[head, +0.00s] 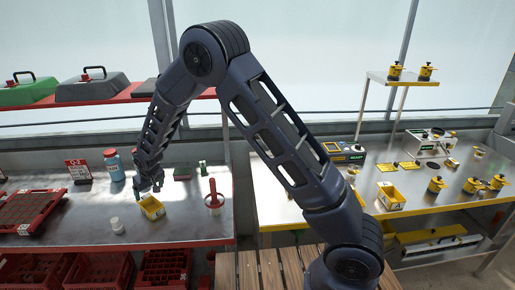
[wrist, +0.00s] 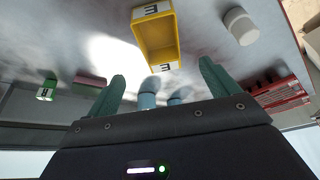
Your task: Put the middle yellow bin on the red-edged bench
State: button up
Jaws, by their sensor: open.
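A yellow bin (head: 152,207) stands on the steel top of the red-edged bench (head: 185,222) in the head view, just below and in front of my gripper (head: 150,187). The same bin (wrist: 158,38) shows in the wrist view, empty, with a dark letter on white labels at its ends. My gripper (wrist: 158,75) is open, its two green fingers apart with nothing between them. The bin lies beyond the fingertips and is not touched. Another yellow bin (head: 391,197) stands on the yellow-edged bench (head: 330,200) to the right.
A white pot (head: 117,225) stands left of the near bin and a red-handled tool (head: 214,198) right of it. A blue bottle (head: 114,164), a red sign (head: 78,171) and a red tray (head: 30,211) are further left. A red shelf (head: 130,100) runs above the bench.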

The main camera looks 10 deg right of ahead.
jog(key=w+d+r+m, duration=0.1)
jog(key=w+d+r, duration=0.2)
jog(key=d+r, duration=0.5)
jog(key=w+d+r+m, duration=0.1)
jog(key=w+d+r, duration=0.2)
jog(key=d+r, duration=0.45)
jog(key=d+r+m+h, duration=0.1)
jog(key=d+r, duration=0.3)
jog(key=d, duration=0.6)
jog(key=d+r+m, duration=0.1)
jog(key=d+r, duration=0.4)
jog(key=d, duration=0.4)
jog(key=s+d+r+m+t+h, duration=0.15)
jog(key=s+d+r, duration=0.25)
jog(key=s+d, duration=0.6)
jog(key=s+d+r+m, duration=0.25)
jog(key=s+d, duration=0.45)
jog(key=d, duration=0.7)
jog(key=s+d+m, duration=0.1)
jog(key=s+d, duration=0.4)
jog(key=s, duration=0.3)
jog(key=shift+s+f+h, duration=0.2)
jog(key=shift+s+h, duration=0.05)
jog(key=shift+h, duration=0.1)
